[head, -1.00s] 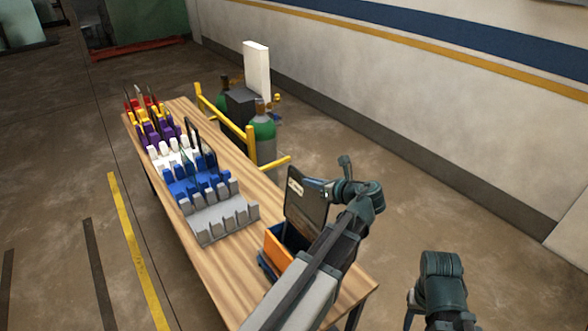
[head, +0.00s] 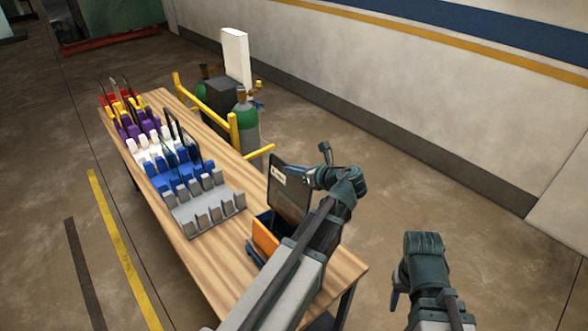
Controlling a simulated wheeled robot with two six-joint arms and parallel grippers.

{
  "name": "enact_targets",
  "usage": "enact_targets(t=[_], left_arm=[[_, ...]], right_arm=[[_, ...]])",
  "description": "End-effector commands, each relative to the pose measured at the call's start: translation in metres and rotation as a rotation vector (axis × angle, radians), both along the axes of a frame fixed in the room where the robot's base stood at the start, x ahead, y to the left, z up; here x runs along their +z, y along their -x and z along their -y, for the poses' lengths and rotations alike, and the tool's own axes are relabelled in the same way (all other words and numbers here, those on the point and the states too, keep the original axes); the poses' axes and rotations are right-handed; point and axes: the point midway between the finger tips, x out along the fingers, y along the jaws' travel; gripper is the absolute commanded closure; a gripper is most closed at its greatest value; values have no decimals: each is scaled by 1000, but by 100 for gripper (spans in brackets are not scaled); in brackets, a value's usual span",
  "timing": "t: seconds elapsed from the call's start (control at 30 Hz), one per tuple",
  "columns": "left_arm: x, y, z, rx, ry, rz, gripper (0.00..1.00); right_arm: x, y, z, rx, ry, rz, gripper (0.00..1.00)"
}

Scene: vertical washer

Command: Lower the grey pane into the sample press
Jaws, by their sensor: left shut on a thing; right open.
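The grey pane (head: 289,197) is a dark, thin plate with a small white label near its top left corner. My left gripper (head: 310,178) is shut on its upper edge area and holds it roughly upright. The sample press (head: 264,238), with an orange block and blue parts, stands on the table just below the pane. The pane's lower edge is at the press, and I cannot tell whether it is inside. My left arm hides part of the press. My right gripper (head: 395,299) is open, off the table's right side, mostly hidden by its arm.
The wooden table (head: 205,258) carries a row of slotted racks in grey (head: 208,210), blue, white, purple, yellow and red, some holding dark panes. A yellow rail (head: 205,103) and green gas cylinders (head: 244,128) stand behind the table. Bare wood lies left of the press.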

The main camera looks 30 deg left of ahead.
Motion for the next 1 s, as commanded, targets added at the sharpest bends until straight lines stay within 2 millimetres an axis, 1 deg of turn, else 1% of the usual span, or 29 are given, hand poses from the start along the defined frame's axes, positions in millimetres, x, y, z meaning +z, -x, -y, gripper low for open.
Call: enact_targets(t=[0.03, 0.1, 1.0], left_arm=[[-6, 1, -1, 0, -3, 0, 100], [-11, 1, -1, 0, -3, 0, 100], [-70, 9, -4, 0, -3, 0, 100]], right_arm=[[-7, 0, 0, 0, 0, 0, 51], [-12, 0, 0, -1, 0, 1, 51], [-71, -1, 0, -3, -1, 3, 51]])
